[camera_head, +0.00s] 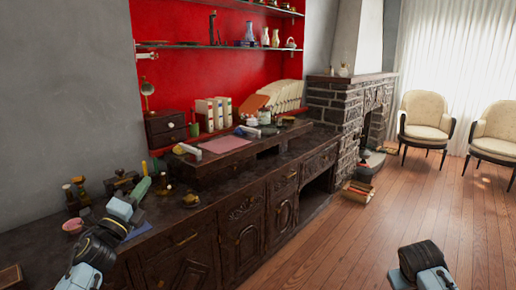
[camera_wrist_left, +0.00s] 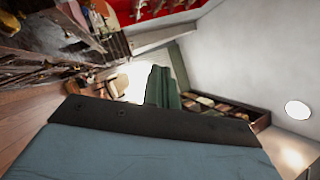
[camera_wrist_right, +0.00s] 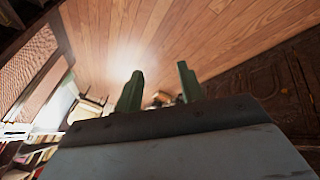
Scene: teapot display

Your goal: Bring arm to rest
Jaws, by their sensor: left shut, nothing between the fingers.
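My left gripper (camera_head: 141,189) shows in the head view above the left part of the dark sideboard, its green fingers pointing up and away. In the left wrist view its two green fingers (camera_wrist_left: 161,86) are together with nothing between them. My right gripper's green fingers (camera_wrist_right: 159,88) stand apart and empty in the right wrist view, with wooden floor behind them. In the head view only a part of my right arm shows at the bottom right, over the floor; its fingers are out of that view.
The carved sideboard (camera_head: 247,203) runs along the wall. A pink cup (camera_head: 73,226) and several small items stand near my left gripper. A small drawer box (camera_head: 166,128), a pink sheet (camera_head: 226,144) and books are farther back. The wooden floor (camera_head: 400,210) is open before two chairs.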

